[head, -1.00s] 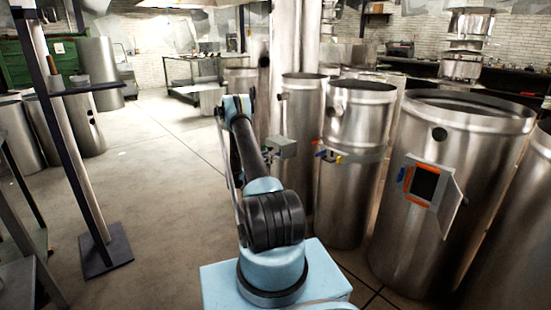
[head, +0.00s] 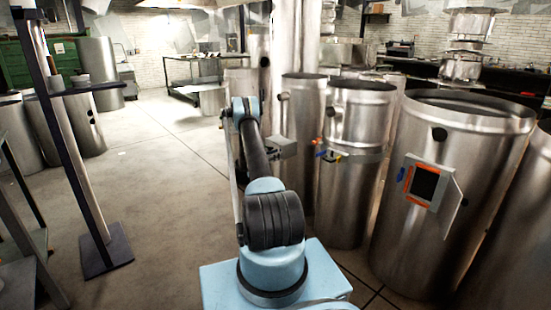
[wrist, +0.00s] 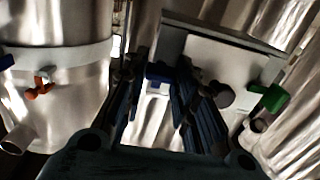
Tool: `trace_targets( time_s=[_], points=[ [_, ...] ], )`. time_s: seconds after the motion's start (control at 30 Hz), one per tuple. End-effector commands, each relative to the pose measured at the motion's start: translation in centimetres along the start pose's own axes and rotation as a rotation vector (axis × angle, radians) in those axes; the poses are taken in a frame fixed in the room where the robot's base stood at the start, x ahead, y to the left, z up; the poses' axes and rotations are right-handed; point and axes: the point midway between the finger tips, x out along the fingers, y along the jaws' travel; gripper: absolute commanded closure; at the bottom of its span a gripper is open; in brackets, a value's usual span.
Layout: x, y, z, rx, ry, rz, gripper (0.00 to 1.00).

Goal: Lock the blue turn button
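A blue turn button (wrist: 158,72) shows in the wrist view beside a pale flat panel (wrist: 225,62) on a metal pipe. My gripper (wrist: 159,66) has its two dark fingers apart, one on each side of the blue button. I cannot tell whether they touch it. A green turn button (wrist: 271,98) is at the panel's right side, and a dark round knob (wrist: 221,95) stands in front of the panel. In the head view the grey box (head: 283,146) is partly behind my arm, and my gripper is hidden there.
A neighbouring pipe (wrist: 55,95) carries an orange fitting (wrist: 40,88) close to the left. Another large pipe (head: 455,130) at the right has an open hatch door (head: 452,208) and an orange-edged opening. A dark post (head: 75,150) stands left. The floor between is clear.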

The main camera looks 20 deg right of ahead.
Motion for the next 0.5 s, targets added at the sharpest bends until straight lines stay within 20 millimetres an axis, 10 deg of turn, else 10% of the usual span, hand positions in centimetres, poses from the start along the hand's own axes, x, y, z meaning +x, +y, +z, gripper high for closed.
trace_targets(
  time_s=[0.5],
  points=[
    [0.15, -0.16, -0.04, -0.094, 0.0, -0.003, 0.97]
  ],
)
